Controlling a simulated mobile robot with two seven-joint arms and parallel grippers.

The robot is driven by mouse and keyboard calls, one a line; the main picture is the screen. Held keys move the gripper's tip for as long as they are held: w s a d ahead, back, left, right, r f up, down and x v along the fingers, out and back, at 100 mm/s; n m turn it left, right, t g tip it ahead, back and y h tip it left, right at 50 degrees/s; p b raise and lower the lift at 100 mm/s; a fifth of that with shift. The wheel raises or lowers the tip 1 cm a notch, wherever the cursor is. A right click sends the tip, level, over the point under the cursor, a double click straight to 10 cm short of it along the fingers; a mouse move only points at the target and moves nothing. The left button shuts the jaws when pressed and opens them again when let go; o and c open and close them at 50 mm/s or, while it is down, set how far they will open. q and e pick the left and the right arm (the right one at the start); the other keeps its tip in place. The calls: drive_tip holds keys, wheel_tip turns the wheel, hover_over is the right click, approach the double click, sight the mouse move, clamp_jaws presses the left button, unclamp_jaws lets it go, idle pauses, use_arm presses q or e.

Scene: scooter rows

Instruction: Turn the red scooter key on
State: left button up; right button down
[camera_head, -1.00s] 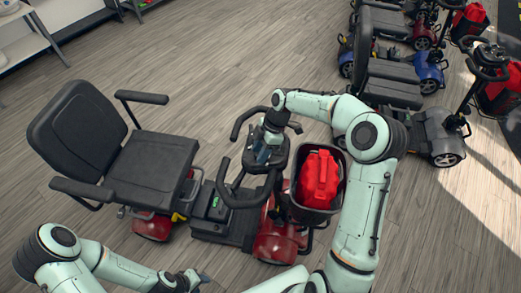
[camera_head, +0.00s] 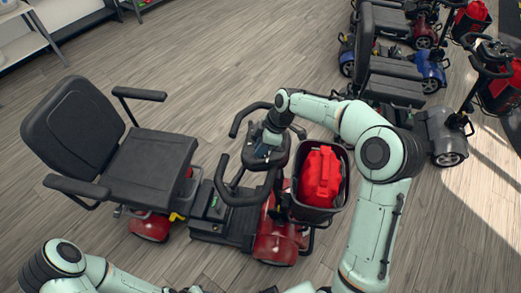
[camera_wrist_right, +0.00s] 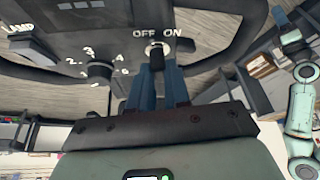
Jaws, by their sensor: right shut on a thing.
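The red scooter (camera_head: 275,242) stands in the middle of the head view, with its black seat to the left and its control panel (camera_head: 262,158) between the handlebars. My right gripper (camera_head: 268,143) is at this panel. In the wrist view the blue fingers of my right gripper (camera_wrist_right: 161,72) are shut on the key (camera_wrist_right: 156,48) in its switch, below the OFF and ON labels. The fingers hide most of the key, so its exact turn is unclear. My left arm (camera_head: 75,268) is at the bottom left; its gripper is at the lower edge, mostly cut off.
A red bag (camera_head: 320,178) sits in the black front basket (camera_head: 317,212), close to my right arm. The panel also has a speed dial (camera_wrist_right: 100,72) and a lamp switch (camera_wrist_right: 32,45). Other scooters stand at the upper right; open floor lies behind.

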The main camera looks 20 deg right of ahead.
drive_tip(key=m+t+b, duration=0.1)
drive_tip(key=m+h+b, duration=0.1)
drive_tip(key=m+b, duration=0.1)
drive_tip(key=shift+s+a+f+m+t, duration=0.1)
drive_tip(key=shift+s+f+m+t, duration=0.05)
drive_tip(key=shift+m+t, duration=0.2)
drive_tip(key=shift+a+m+t+h+b, duration=0.1)
drive_tip(key=shift+m+t+h+b, duration=0.35)
drive_tip(key=shift+m+b, duration=0.55)
use_arm(q)
drive_tip(key=s+f+b, duration=0.1)
drive_tip(key=s+f, duration=0.3)
drive_tip(key=f, duration=0.4)
drive_tip(key=shift+s+g, duration=0.2)
drive_tip(key=shift+g, duration=0.1)
use_arm(e)
drive_tip(key=shift+s+m+h, duration=0.1)
drive_tip(key=shift+m+h, duration=0.45)
drive_tip(key=shift+m, duration=0.6)
use_arm(q)
drive_tip(key=shift+f, duration=0.15)
use_arm(e)
drive_tip(key=c, duration=1.1)
unclamp_jaws()
